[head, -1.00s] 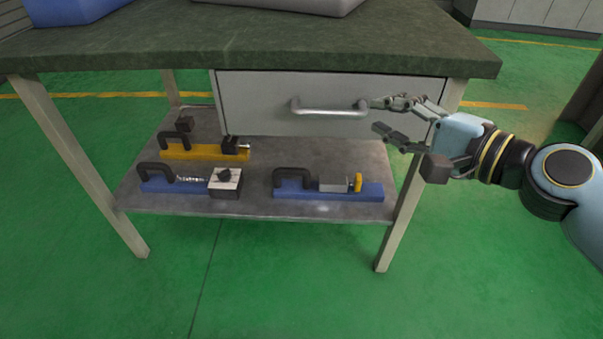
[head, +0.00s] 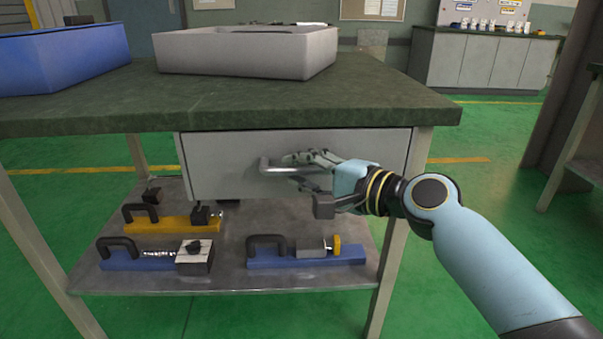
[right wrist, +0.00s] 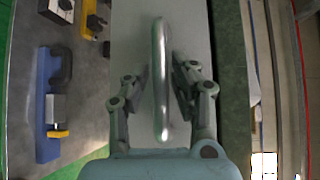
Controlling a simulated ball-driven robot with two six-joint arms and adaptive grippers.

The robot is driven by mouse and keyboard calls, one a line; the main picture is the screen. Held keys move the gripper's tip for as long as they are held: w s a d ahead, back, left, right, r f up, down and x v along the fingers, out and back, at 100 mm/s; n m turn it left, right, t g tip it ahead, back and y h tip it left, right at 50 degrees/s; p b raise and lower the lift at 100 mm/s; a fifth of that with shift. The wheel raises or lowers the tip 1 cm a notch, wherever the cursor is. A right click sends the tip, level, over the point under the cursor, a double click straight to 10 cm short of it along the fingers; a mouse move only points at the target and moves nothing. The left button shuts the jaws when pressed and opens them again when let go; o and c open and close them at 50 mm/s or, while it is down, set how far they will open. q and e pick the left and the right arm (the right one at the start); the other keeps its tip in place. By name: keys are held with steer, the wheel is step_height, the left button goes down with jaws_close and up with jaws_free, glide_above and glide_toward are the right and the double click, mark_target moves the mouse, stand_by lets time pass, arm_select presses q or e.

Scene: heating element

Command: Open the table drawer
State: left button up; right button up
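The grey table drawer (head: 222,152) sits under the dark green tabletop, its front looking closed or nearly so. Its bar handle (head: 270,168) is partly hidden by my right fingers in the head view. My right gripper (head: 302,172) is at the handle, coming from the right. In the right wrist view the handle (right wrist: 160,80) runs between the two fingers of my right gripper (right wrist: 160,90). The fingers are spread, with a gap visible on each side of the bar. My left gripper is not in view.
A grey bin (head: 240,55) and a blue bin (head: 65,60) stand on the tabletop (head: 230,95). The lower shelf (head: 230,275) holds blue and yellow clamp-like tools. Table legs flank the drawer.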

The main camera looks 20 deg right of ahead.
steer(key=shift+w, duration=0.1)
jaws_close()
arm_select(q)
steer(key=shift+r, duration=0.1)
arm_select(e)
steer(key=shift+a+f, duration=0.1)
steer(key=shift+f, duration=0.05)
